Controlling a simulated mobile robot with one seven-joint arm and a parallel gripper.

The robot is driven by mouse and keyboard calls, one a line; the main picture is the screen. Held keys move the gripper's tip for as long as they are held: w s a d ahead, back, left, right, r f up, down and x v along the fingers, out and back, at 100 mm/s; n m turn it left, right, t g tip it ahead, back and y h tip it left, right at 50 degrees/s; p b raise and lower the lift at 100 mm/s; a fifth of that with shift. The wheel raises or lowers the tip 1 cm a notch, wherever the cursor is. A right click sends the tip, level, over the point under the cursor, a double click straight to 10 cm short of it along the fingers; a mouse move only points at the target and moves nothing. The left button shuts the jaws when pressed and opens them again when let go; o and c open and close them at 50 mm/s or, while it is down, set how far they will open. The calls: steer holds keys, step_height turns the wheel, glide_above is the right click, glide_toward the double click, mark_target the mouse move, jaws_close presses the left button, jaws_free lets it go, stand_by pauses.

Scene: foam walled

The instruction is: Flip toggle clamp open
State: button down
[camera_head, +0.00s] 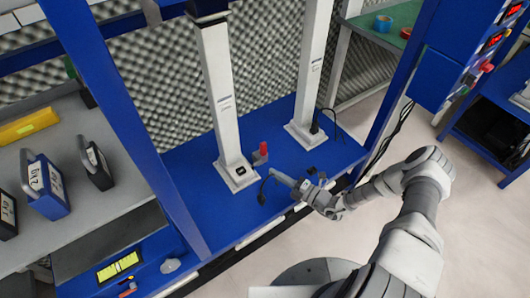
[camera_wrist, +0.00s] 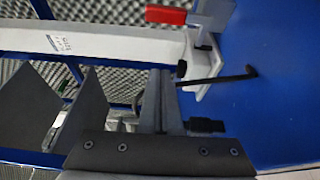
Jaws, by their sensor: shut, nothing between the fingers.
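The toggle clamp (camera_head: 260,157) stands on the blue bench beside the foot of the nearer white column. Its red handle (camera_head: 263,147) points up in the head view. In the wrist view the red handle (camera_wrist: 166,15) lies at the top edge, joined to grey metal (camera_wrist: 212,16) that is partly cut off. My gripper (camera_head: 273,173) is just in front of the clamp, toward the bench's front edge, and appears apart from it. In the wrist view my gripper (camera_wrist: 162,78) has its fingers together and empty, below the red handle in the picture.
Two white columns (camera_head: 219,95) (camera_head: 310,70) rise from the blue bench top (camera_head: 285,180). A black cable or hook shape (camera_head: 265,188) lies near my gripper. Open floor lies right.

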mark_target(263, 153)
steer(key=shift+f, duration=0.15)
steer(key=b+x, duration=0.2)
steer(key=x, duration=0.7)
steer(key=shift+w+a+f, duration=0.1)
steer(key=shift+w+a, duration=0.15)
steer(key=shift+a, duration=0.05)
steer(key=w+d, duration=0.1)
steer(key=w+d+b, duration=0.1)
steer(key=d, duration=0.1)
steer(key=shift+w+d, duration=0.15)
steer(key=shift+w, duration=0.05)
